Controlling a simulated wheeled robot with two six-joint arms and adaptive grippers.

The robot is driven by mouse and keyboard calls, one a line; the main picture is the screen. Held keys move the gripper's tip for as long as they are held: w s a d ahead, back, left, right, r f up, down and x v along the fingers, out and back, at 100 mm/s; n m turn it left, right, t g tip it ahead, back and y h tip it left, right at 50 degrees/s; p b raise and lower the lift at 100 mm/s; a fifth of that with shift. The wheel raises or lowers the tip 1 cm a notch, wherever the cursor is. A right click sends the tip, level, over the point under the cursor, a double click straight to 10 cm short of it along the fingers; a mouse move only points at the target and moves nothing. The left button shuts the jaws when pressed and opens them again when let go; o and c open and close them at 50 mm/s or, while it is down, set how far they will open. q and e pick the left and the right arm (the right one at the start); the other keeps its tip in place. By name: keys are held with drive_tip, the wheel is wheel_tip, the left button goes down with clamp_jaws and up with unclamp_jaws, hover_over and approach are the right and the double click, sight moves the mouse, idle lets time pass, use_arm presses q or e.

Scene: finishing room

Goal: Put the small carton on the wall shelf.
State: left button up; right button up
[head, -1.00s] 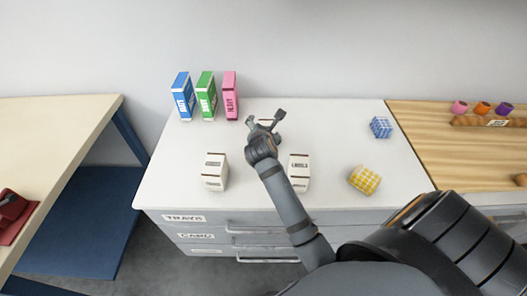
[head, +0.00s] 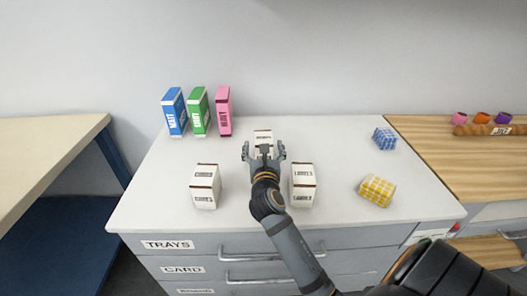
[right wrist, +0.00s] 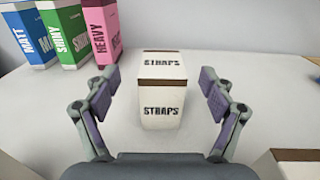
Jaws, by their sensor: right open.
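Three white cartons with brown bands stand on the white top of the drawer cabinet (head: 330,215). The rear one (head: 263,136) reads STRAPS in the right wrist view (right wrist: 161,110). A front left carton (head: 205,187) has lettering too small to read, and a front right carton (head: 303,186) reads LABELS. Which one is the small carton I cannot tell for sure. My right gripper (head: 264,152) is open, its fingers pointing at the STRAPS carton; in the right wrist view that carton stands ahead, centred between the spread fingers and clear of them. No wall shelf shows. My left gripper is out of view.
Blue (head: 174,111), green (head: 198,111) and pink (head: 223,110) boxes stand at the back left. A blue checked block (head: 385,138) and a yellow checked block (head: 376,190) lie at right. A wooden bench (head: 450,165) adjoins on the right, a pale table (head: 45,145) on the left.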

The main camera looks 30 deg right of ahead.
sight(263, 137)
drive_tip(key=x, duration=0.4)
drive_tip(key=f+x, duration=0.1)
drive_tip(key=x, duration=0.1)
drive_tip(key=shift+d+b, duration=0.2)
drive_tip(key=shift+b, duration=0.15)
drive_tip(key=shift+s+r, duration=0.1)
drive_tip(key=shift+c, duration=0.4)
drive_tip(key=c, duration=1.5)
drive_tip(key=shift+o, duration=0.2)
drive_tip(key=shift+r, duration=0.5)
wheel_tip(263, 137, up, 3)
drive_tip(key=shift+r+p, duration=0.15)
drive_tip(key=shift+p, duration=0.7)
use_arm(q)
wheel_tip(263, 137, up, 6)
drive_tip(key=p, duration=0.5)
use_arm(e)
wheel_tip(263, 137, up, 24)
